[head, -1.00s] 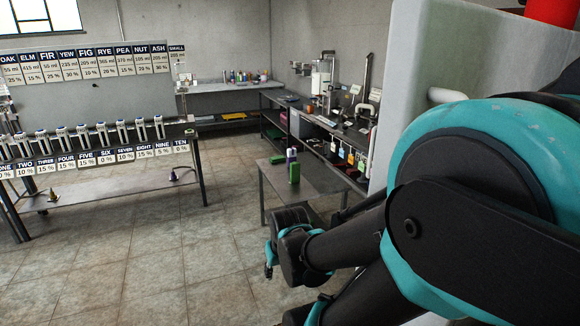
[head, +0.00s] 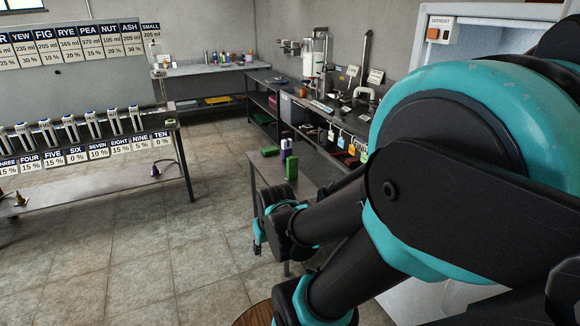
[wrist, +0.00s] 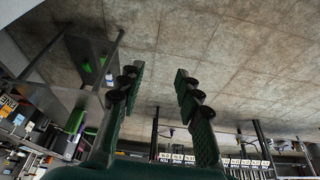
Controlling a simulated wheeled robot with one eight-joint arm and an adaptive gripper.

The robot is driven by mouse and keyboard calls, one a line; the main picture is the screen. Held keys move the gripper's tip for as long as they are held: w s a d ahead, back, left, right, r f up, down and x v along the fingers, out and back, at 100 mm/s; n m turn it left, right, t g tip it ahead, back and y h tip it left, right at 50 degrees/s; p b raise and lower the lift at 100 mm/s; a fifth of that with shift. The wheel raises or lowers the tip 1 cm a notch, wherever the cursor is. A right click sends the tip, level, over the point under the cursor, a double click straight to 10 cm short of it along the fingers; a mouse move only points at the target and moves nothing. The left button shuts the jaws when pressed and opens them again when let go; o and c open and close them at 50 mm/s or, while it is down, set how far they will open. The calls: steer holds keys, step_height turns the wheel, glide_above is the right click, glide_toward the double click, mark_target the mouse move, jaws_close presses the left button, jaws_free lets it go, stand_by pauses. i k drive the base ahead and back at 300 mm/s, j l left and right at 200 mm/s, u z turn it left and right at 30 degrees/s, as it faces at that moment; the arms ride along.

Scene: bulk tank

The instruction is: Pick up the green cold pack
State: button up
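Two green blocks stand out on a small grey table (head: 308,178) in the head view. I cannot tell which is the cold pack. A white and purple bottle (head: 286,148) stands with them. My gripper (head: 258,236) is in front of the table's left side, apart from the blocks. In the wrist view my gripper (wrist: 158,80) has its fingers spread with nothing between them. The table (wrist: 92,50) shows there too, tilted, at upper left.
A long bench (head: 318,117) with equipment and hanging coloured tags runs behind the table. A rack table (head: 100,184) with several labelled dispensers stands left. A white cabinet (head: 470,45) is close at right. A round brown top (head: 254,316) is at the bottom. Open tiled floor lies left.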

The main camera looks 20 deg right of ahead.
mark_target(292, 161)
steer(key=i+l+z, duration=0.1)
steer(key=i, duration=0.45)
steer(key=i+l+z, duration=0.2)
steer(key=i+l, duration=0.15)
steer(key=i+l+z, duration=0.2)
steer(key=i, duration=0.2)
